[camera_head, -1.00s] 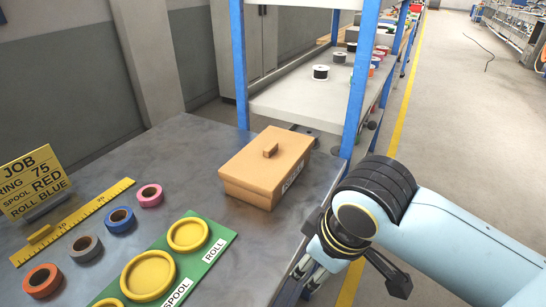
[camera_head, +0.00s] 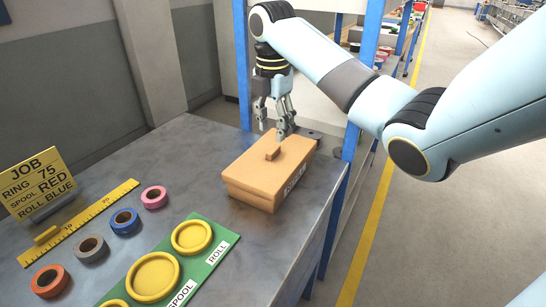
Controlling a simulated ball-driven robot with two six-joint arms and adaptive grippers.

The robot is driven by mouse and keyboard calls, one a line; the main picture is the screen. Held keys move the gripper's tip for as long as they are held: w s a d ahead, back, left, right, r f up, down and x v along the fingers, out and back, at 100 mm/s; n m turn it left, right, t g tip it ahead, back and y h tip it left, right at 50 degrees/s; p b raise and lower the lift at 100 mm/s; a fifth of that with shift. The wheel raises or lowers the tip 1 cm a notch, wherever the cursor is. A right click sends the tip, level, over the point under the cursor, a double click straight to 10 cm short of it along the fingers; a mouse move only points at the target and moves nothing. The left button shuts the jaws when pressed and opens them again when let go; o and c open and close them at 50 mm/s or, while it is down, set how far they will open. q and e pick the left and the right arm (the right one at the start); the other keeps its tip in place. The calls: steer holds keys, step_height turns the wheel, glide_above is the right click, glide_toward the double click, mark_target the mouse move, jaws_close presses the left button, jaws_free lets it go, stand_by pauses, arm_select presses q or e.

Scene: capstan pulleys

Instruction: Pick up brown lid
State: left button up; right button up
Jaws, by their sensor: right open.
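The brown lid (camera_head: 289,157) sits closed on a brown box (camera_head: 252,197) at the right side of the table. A small block handle (camera_head: 272,153) stands up in the middle of the lid. My right gripper (camera_head: 273,131) is open and empty, with its fingers pointing down above the far part of the lid, near the handle. I cannot tell how large the gap between fingers and lid is. My left gripper is not in view.
A green board (camera_head: 214,259) with yellow round trays lies in front of the box. Several tape rolls, a yellow ruler (camera_head: 93,219) and a yellow job sign (camera_head: 38,184) are at the left. A blue-posted shelf (camera_head: 355,130) stands behind the table.

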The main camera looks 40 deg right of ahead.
step_height(320, 180, up, 3)
steer(key=w+d+n, duration=0.2)
glide_above(273, 149)
steer(key=f, duration=0.5)
steer(key=shift+w+d, duration=0.1)
steer(key=shift+d, duration=0.25)
steer(key=f, duration=0.5)
steer(key=shift+a+f, duration=0.25)
steer(key=shift+a, duration=0.1)
jaws_close()
